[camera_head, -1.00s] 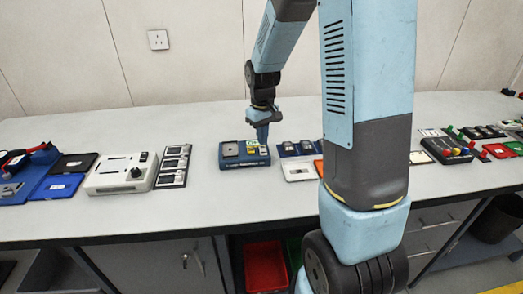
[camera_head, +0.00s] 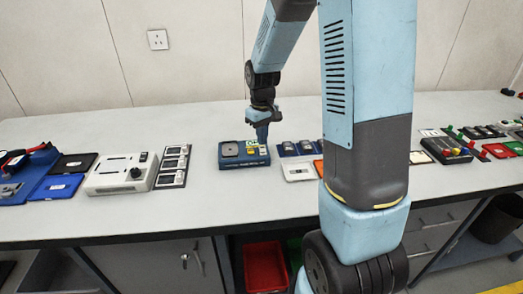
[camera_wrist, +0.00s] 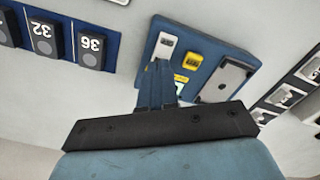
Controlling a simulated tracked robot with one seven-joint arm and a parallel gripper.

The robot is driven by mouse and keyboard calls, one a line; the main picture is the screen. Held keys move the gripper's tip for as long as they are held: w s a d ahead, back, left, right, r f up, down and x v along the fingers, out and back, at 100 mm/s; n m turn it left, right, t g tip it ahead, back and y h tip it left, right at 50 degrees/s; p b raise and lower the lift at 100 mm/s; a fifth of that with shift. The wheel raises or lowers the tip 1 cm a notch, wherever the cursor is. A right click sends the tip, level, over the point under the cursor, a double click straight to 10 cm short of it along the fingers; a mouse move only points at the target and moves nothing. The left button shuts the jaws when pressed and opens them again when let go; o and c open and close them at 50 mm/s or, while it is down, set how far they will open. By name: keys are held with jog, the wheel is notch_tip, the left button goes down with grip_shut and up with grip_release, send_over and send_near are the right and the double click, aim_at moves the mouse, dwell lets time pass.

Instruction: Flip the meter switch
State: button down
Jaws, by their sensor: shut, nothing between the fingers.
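A blue boxed device (camera_head: 245,162), seemingly the meter, sits on the bench with a grey panel, a yellow part and a small green-and-white patch on top. In the wrist view its blue top (camera_wrist: 210,48) carries a white part (camera_wrist: 165,47), a yellow part (camera_wrist: 192,61), and the grey panel (camera_wrist: 223,83). A green patch (camera_wrist: 179,89) is partly covered by my fingers. My gripper (camera_head: 262,141) is shut and empty, pointing down over the device's right side. In the wrist view its fingertips (camera_wrist: 159,64) lie close to the white part; whether they touch it is unclear.
Blue-backed modules (camera_head: 298,148) and a white module (camera_head: 298,171) lie close to the right. A black strip of modules (camera_head: 173,166) and a white instrument (camera_head: 122,174) stand to the left. The bench front (camera_head: 225,203) is clear.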

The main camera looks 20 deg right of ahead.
jog(key=shift+f, duration=0.8)
dwell(0.9)
jog(key=shift+r, duration=3.5)
jog(key=s+r+m+t, duration=0.2)
jog(key=s+r, duration=0.6)
jog(key=s, duration=0.4)
jog(key=s+r+m+t, duration=0.1)
jog(key=s+r+t, duration=0.2)
jog(key=s+r, duration=0.5)
jog(key=s, duration=0.4)
jog(key=shift+a+r+m+t, duration=0.2)
jog(key=shift+r+m+t, duration=0.1)
jog(key=shift+m, duration=0.1)
